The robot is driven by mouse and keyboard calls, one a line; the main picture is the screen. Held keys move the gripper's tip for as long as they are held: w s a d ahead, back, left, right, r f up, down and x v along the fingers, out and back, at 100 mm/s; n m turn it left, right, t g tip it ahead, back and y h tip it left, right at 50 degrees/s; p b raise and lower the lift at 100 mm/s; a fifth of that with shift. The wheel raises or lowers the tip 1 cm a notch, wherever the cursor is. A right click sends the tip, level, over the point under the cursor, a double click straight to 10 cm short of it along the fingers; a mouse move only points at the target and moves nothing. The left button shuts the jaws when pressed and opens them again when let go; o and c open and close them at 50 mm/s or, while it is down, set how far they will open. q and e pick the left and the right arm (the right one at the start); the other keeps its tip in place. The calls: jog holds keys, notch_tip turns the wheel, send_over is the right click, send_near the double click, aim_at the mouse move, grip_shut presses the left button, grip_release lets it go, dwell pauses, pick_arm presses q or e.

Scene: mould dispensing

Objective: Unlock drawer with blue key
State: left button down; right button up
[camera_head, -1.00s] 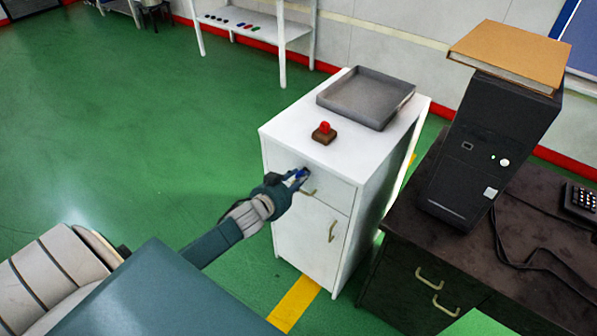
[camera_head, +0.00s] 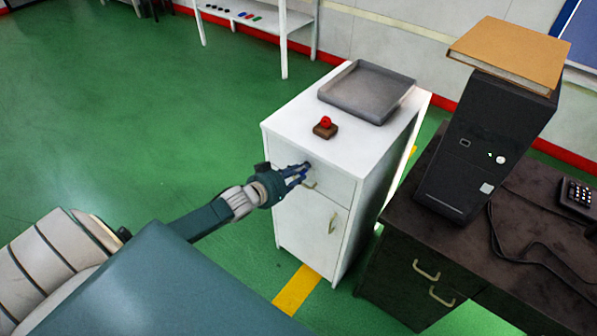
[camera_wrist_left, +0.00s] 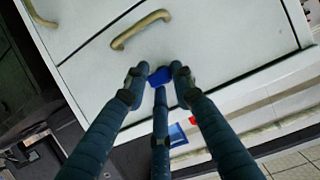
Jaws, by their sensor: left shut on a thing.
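The white cabinet (camera_head: 312,225) stands in the middle of the head view, with a drawer (camera_head: 333,184) at its top and a door below. My left gripper (camera_head: 303,172) is at the drawer front, beside the drawer handle (camera_head: 310,184). In the left wrist view, its fingers (camera_wrist_left: 160,77) are shut on the blue key (camera_wrist_left: 160,75), of which a blue part shows between the fingertips against the white front. The lock is hidden behind the fingers and key, so I cannot tell how deep the key sits. The drawer looks closed. My right gripper is not in view.
A grey tray (camera_head: 337,98) and a red-topped brown block (camera_head: 325,128) are on the cabinet top. A dark desk (camera_head: 405,250) with a black computer tower (camera_head: 478,150) stands close on the right. Green floor (camera_head: 130,130) is open to the left.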

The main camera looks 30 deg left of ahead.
pick_arm(q)
jog(key=shift+a+f, duration=0.1)
jog(key=shift+a, duration=0.05)
jog(key=c, duration=1.5)
grip_release()
jog(key=shift+s, duration=0.1)
jog(key=v, duration=1.2)
